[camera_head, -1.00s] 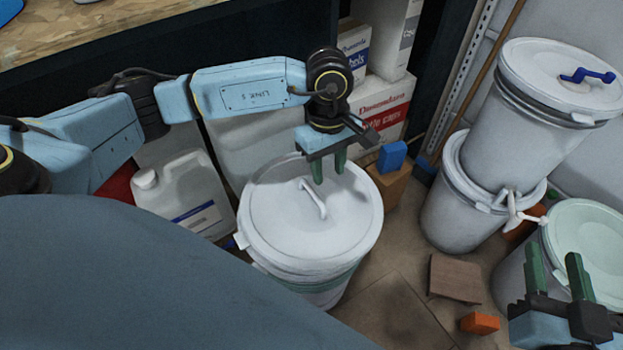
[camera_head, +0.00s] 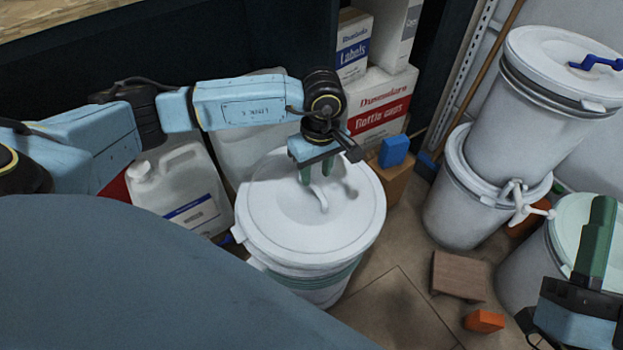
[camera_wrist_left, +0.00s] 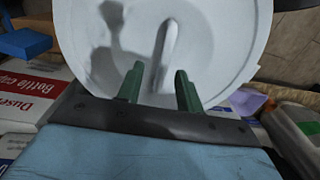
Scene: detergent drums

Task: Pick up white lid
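The white lid (camera_head: 270,222) sits on a white drum (camera_head: 318,288) in the middle of the head view, with a white bar handle (camera_head: 321,199) on top. In the left wrist view the lid (camera_wrist_left: 215,45) fills the upper middle, and its handle (camera_wrist_left: 165,48) runs up from between the fingers. My left gripper (camera_head: 317,174) is open over the lid, its green fingers apart and close to the handle's far end. It holds nothing that I can see. My right gripper (camera_head: 597,240) is at the lower right, in front of another drum; its finger opening is not clear.
Two stacked white drums (camera_head: 530,120) stand at the right, the upper with a blue-handled lid. A pale green lid (camera_head: 572,228) tops a drum at the right edge. A brown block (camera_head: 459,275) and orange block (camera_head: 484,321) lie on the floor. White jugs (camera_head: 180,187) stand left.

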